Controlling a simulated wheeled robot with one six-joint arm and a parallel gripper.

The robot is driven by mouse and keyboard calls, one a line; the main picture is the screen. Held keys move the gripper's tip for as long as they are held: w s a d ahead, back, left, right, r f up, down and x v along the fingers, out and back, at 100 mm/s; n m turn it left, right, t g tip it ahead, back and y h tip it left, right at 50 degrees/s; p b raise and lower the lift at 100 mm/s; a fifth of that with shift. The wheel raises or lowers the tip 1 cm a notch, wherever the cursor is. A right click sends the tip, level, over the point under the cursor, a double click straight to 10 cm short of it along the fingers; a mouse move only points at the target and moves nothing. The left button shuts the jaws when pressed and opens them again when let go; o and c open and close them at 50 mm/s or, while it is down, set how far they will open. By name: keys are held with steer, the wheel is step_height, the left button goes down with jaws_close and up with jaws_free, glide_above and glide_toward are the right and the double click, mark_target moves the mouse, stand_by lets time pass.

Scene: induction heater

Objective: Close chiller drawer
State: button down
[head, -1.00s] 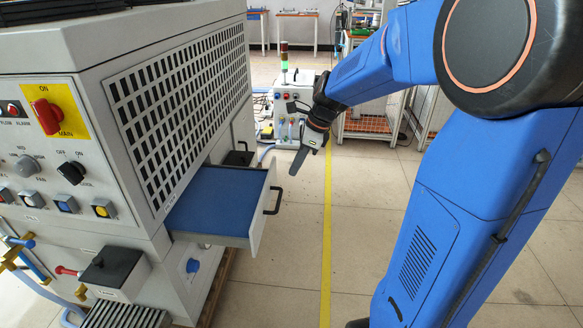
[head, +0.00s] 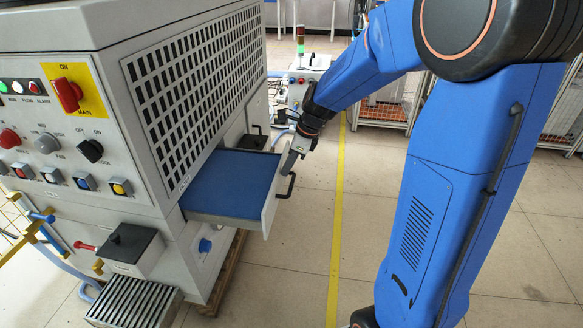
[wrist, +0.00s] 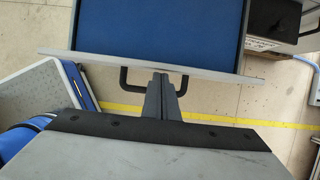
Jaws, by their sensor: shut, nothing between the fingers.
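The chiller drawer (head: 232,184) is pulled out from the side of the grey machine, with a blue inside and a pale front panel. Its dark handle (head: 287,186) is on the outer face of that panel. In the wrist view the drawer (wrist: 160,25) is at the top, with the handle (wrist: 130,82) below its front edge. My gripper (head: 288,165) is shut and empty, at the drawer front near the handle. In the wrist view the gripper fingers (wrist: 161,85) are together, overlapping the middle of the handle. Whether they touch the front panel I cannot tell.
The grey machine (head: 130,50) with its switch panel (head: 60,130) fills the left. A black box (head: 130,247) juts out below the panel. A small device with a signal light (head: 302,80) stands behind. The floor (head: 300,285) right of the drawer is open, crossed by a yellow line.

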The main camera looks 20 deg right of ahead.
glide_above(227, 177)
stand_by(0.8)
